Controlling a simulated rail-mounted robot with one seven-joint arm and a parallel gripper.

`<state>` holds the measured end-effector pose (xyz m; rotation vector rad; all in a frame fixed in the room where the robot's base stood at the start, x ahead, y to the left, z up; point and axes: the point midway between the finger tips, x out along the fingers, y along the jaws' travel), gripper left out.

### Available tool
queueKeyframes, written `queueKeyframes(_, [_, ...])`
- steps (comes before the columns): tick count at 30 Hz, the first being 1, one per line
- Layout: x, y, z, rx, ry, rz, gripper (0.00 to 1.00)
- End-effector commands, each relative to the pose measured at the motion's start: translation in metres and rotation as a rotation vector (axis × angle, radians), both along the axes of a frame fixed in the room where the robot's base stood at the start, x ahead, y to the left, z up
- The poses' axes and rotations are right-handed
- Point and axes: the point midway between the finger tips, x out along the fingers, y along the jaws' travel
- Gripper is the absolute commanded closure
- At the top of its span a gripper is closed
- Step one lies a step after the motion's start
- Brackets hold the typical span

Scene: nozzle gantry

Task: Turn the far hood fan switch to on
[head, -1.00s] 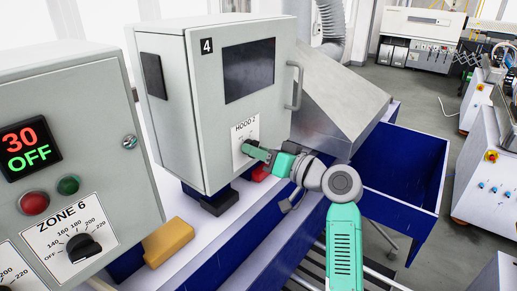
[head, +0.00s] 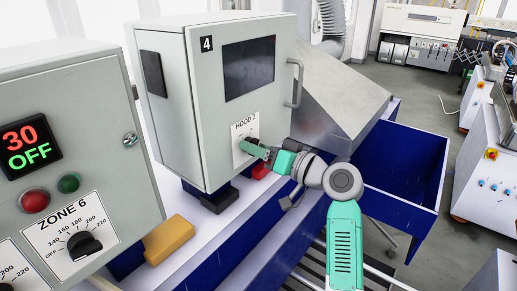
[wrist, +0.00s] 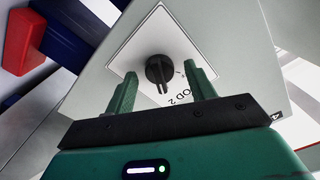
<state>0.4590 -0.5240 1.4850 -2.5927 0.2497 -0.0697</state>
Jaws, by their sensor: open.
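The hood fan switch is a black rotary knob (wrist: 160,70) on a white plate marked HOOD 2 (head: 245,127), on the front of the grey cabinet (head: 170,95) numbered 4. In the wrist view the knob shows between and beyond the two green fingers of my gripper (wrist: 162,88). The fingers stand apart on either side of it, and I see no contact. In the head view my gripper (head: 250,146) is at the plate and hides the knob. The knob's pointer points down in the wrist view, but the plate's position marks are too small to read.
A cabinet with a ZONE 6 dial (head: 84,246) and a lit display (head: 27,144) stands at the left. A yellow block (head: 168,240) and a red part (head: 259,171) are below the cabinets. A metal handle (head: 296,84) sticks out right of the plate.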

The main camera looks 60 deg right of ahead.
Motion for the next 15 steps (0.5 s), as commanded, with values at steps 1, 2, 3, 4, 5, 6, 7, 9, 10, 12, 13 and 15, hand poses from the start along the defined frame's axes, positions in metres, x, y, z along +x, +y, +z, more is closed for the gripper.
queueKeyframes(1, [-0.006, 0.000, -0.002, -0.001, -0.001, -0.003, 0.45])
queueKeyframes(2, [-0.011, 0.001, -0.003, -0.001, -0.001, -0.003, 0.45])
queueKeyframes(3, [-0.019, 0.003, -0.003, -0.001, -0.001, -0.003, 0.45])
queueKeyframes(4, [-0.026, 0.004, -0.003, -0.001, -0.002, -0.005, 0.45])
queueKeyframes(5, [-0.033, 0.005, -0.003, -0.001, -0.001, -0.004, 0.45])
queueKeyframes(6, [-0.041, 0.007, -0.003, -0.002, -0.001, -0.005, 0.45])
queueKeyframes(7, [-0.047, 0.008, -0.003, -0.001, 0.000, -0.004, 0.45])
queueKeyframes(9, [-0.058, 0.011, -0.002, 0.000, -0.001, -0.002, 0.45])
queueKeyframes(10, [-0.062, 0.011, -0.002, 0.000, -0.002, -0.002, 0.45])
queueKeyframes(12, [-0.070, 0.013, -0.001, 0.000, -0.001, -0.002, 0.45])
queueKeyframes(13, [-0.072, 0.013, -0.001, 0.000, 0.000, -0.001, 0.45])
queueKeyframes(15, [-0.075, 0.014, -0.001, 0.000, 0.000, -0.001, 0.45])
